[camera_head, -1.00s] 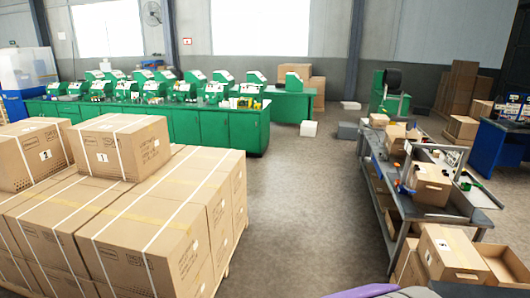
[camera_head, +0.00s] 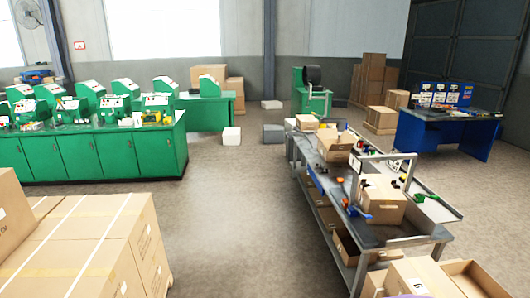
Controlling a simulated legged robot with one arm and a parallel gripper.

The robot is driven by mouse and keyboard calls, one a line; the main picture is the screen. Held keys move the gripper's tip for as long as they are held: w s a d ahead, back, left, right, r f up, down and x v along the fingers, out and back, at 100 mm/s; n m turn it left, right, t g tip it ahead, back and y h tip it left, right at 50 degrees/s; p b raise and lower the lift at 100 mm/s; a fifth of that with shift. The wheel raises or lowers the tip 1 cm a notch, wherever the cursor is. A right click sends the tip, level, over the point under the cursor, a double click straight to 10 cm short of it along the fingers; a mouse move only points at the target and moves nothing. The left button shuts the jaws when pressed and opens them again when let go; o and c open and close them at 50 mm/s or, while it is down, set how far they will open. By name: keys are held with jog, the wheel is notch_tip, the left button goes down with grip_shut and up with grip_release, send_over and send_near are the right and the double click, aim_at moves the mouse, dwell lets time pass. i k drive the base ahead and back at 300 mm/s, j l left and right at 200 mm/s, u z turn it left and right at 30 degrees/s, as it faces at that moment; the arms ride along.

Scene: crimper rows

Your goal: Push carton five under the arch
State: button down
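A grey arch-like frame (camera_head: 384,158) stands across the long workbench (camera_head: 385,235) on the right. An open-topped carton (camera_head: 380,207) is on the bench at the arch, on its near side; I cannot tell how much of it is under the frame. Another carton (camera_head: 334,150) is on the bench beyond the arch. A carton with a white label (camera_head: 418,287) stands low at the near end of the bench, cut by the bottom edge. Its mark is too small to read surely, and I cannot tell which carton is five. My gripper is not in view.
Strapped cartons (camera_head: 95,240) are stacked at the lower left. Green cabinets (camera_head: 95,155) with machines stand behind them. A blue desk (camera_head: 445,128) is at the right. A white block (camera_head: 231,136) and a grey block (camera_head: 273,133) lie on the floor. The middle floor is clear.

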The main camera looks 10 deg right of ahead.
aim_at(386, 204)
jog(key=i+z, duration=0.1)
jog(key=i, duration=0.45)
jog(key=i+j+z, duration=0.15)
jog(key=i, duration=0.4)
jog(key=i+j+z, duration=0.1)
jog(key=i, duration=0.45)
jog(key=i+l+z, duration=0.15)
jog(key=i+z, duration=0.6)
jog(key=z, duration=0.15)
jog(key=i+j+z, duration=0.1)
jog(key=i+z, duration=0.25)
jog(key=z, duration=0.15)
